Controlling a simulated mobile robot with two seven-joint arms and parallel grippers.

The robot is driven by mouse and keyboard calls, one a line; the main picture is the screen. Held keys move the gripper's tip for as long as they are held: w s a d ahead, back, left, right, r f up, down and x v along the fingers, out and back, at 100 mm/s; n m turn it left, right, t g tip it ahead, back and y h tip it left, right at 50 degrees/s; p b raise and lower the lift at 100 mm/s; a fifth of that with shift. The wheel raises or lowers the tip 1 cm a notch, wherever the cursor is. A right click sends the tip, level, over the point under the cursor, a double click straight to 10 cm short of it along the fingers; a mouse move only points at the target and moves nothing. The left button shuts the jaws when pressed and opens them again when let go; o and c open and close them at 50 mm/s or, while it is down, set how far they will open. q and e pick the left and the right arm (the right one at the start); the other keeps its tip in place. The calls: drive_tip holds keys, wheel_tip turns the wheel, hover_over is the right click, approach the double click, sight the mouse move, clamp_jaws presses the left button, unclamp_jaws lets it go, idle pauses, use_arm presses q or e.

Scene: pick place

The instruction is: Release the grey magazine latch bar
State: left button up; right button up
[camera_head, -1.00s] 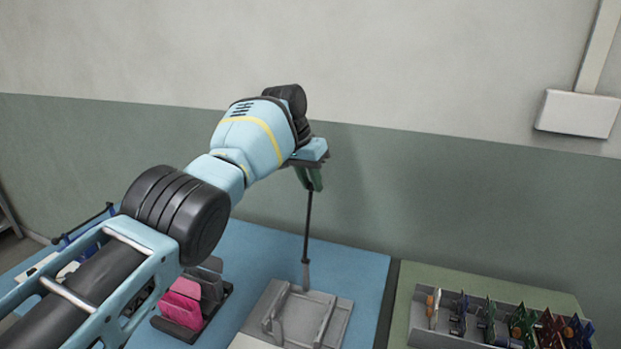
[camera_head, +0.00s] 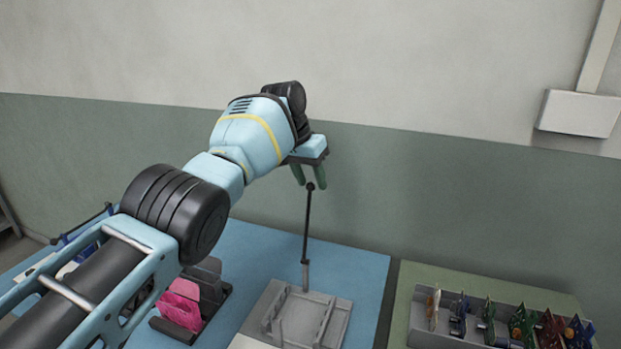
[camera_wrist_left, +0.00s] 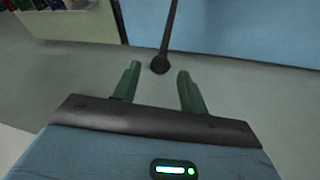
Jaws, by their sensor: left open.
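The latch bar (camera_head: 307,225) is a thin dark rod with a round knob on top and a grey lower end. It stands nearly upright at the back edge of the grey magazine fixture (camera_head: 338,326) on the blue mat. My left gripper (camera_head: 309,183) is open at the top of the bar. In the left wrist view the green fingers of my left gripper (camera_wrist_left: 159,70) are spread apart, and the bar's dark knob (camera_wrist_left: 160,64) lies between their tips with gaps on both sides. My right gripper is not in view.
A dark rack (camera_head: 216,302) with a pink piece (camera_head: 181,304) stands left of the fixture, partly behind my left arm. A grey bin (camera_head: 420,315) with several coloured boards stands on the green mat (camera_head: 404,288) at right. The wall (camera_head: 450,190) rises behind.

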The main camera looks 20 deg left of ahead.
use_arm(q)
drive_tip(key=v, duration=0.7)
drive_tip(key=shift+r+p, duration=0.2)
drive_tip(key=shift+p, duration=0.2)
drive_tip(key=shift+a, duration=0.1)
